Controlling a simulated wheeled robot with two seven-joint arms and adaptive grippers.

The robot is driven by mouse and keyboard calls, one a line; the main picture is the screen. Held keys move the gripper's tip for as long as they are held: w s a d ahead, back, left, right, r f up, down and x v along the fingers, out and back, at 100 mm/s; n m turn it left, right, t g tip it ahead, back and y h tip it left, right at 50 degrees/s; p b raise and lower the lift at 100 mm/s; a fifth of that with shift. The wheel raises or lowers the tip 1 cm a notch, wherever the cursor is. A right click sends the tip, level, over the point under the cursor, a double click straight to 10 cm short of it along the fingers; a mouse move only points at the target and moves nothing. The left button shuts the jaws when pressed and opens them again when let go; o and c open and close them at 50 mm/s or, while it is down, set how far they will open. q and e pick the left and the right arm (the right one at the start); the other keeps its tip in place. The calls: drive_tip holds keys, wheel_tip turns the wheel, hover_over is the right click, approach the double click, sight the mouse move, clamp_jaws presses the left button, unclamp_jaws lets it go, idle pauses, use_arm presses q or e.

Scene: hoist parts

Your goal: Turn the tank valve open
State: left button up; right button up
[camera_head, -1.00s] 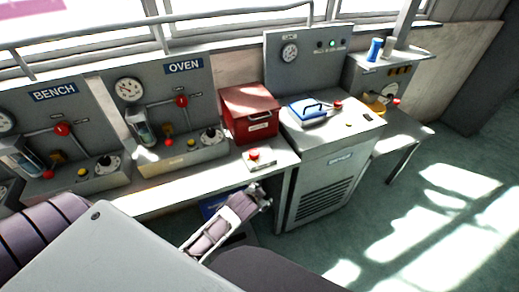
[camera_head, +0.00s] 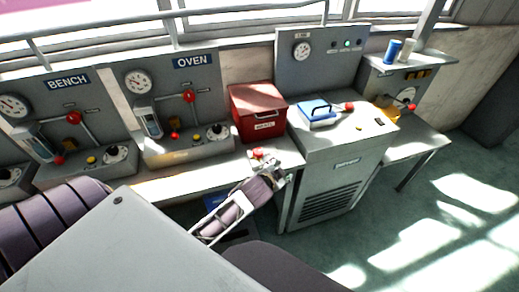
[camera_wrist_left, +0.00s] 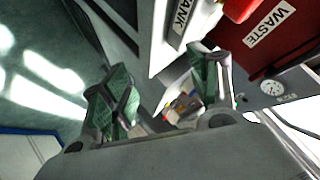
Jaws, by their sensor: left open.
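The grey cabinet (camera_head: 338,185) bears a label plate that reads TANK in the wrist view (camera_wrist_left: 183,22). On its top are a blue-lidded item (camera_head: 316,112) and a red knob (camera_head: 348,106). A small box with a red button (camera_head: 257,153) sits on the bench edge to its left. I cannot tell which red part is the tank valve. My left gripper (camera_head: 280,172) is just in front of this button, by the cabinet's left side. In the wrist view its green-padded fingers (camera_wrist_left: 163,95) are spread and empty. A red part (camera_wrist_left: 238,9) shows beyond them. My right gripper is out of view.
A red WASTE box (camera_head: 257,110) stands behind the button. BENCH (camera_head: 66,120) and OVEN (camera_head: 165,95) panels with red-handled levers are to the left. A side table (camera_head: 418,140) stands right of the cabinet. The floor at right is clear.

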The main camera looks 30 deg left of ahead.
use_arm(q)
drive_tip(key=w+d+r+m+t+h, duration=0.3)
drive_tip(key=w+d+r+m+t, duration=0.15)
drive_tip(key=r, duration=0.45)
drive_tip(key=w+d+r+m+t+h, duration=0.3)
drive_tip(key=w+r+m, duration=0.25)
drive_tip(key=r, duration=0.45)
drive_tip(key=s+d+r+m+g+h, duration=0.3)
drive_tip(key=d+m+g+h, duration=0.35)
drive_tip(key=m, duration=0.55)
drive_tip(key=s+d+r+m+g+h, duration=0.3)
drive_tip(key=d+m+g+h, duration=0.3)
drive_tip(key=m, duration=0.6)
drive_tip(key=s+a+f+m+g+y, duration=0.1)
drive_tip(key=a+f+m+g+y, duration=0.4)
drive_tip(key=a+f+m+y, duration=0.4)
drive_tip(key=a+m+g+y, duration=0.1)
drive_tip(key=a+y, duration=0.7)
drive_tip(key=a, duration=1.4)
drive_tip(key=shift+w+a, duration=0.15)
drive_tip(key=shift+w, duration=0.2)
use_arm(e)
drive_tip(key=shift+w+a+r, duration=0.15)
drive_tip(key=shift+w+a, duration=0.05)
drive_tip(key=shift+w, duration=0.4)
use_arm(q)
drive_tip(key=shift+f+y, duration=0.1)
drive_tip(key=shift+y, duration=0.15)
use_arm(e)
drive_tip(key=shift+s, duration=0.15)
